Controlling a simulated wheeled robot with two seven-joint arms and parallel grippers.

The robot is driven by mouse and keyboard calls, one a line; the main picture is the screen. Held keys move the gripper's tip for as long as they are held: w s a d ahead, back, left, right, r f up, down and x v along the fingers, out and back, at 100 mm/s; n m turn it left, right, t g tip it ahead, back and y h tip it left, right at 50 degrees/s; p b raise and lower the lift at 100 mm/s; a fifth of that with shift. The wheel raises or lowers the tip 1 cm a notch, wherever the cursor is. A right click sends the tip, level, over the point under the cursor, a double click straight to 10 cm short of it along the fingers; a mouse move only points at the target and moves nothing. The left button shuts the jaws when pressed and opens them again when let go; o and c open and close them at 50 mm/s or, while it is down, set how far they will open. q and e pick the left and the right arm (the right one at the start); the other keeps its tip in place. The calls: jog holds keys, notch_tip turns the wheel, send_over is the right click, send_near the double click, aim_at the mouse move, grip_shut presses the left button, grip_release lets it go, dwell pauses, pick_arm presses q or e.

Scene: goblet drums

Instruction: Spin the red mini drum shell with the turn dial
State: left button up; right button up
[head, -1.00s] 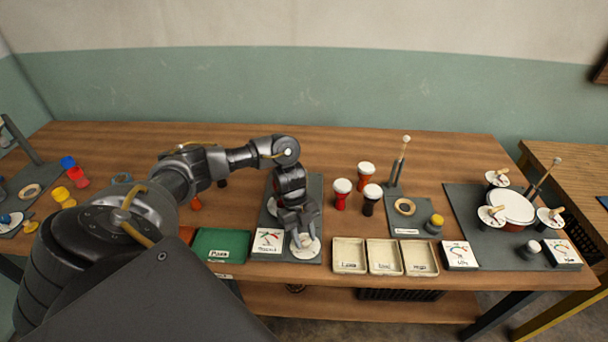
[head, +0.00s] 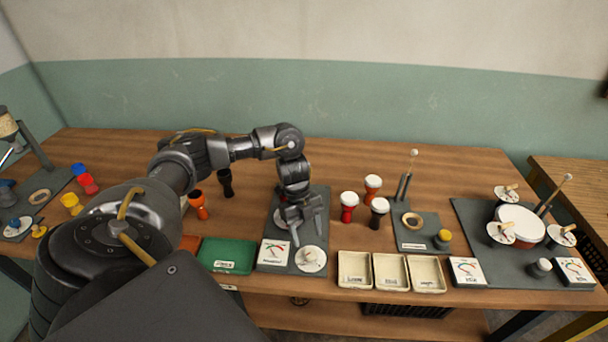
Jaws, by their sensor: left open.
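The dial, a white disc with a small pale knob (head: 311,259), sits at the front of a dark grey board (head: 322,205). My left gripper (head: 304,230) is above this board, just behind the dial. Its fingers are spread and empty, apart from the knob. A second white disc (head: 279,217) on the board is partly hidden behind the gripper. A small red shell (head: 88,184) stands at the far left between a blue and a yellow one. A red goblet drum with a white head (head: 349,207) stands right of the board. My right gripper is out of view.
A gauge card (head: 273,253) lies left of the dial, beside a green tray (head: 226,256). Cream trays (head: 390,272) line the front edge at right. Orange (head: 197,204) and black (head: 226,183) shells stand behind the green tray. A drum station (head: 521,225) is at far right.

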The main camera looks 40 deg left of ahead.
pick_arm(q)
jog(key=v, duration=0.5)
jog(key=shift+d, duration=0.1)
dwell(0.4)
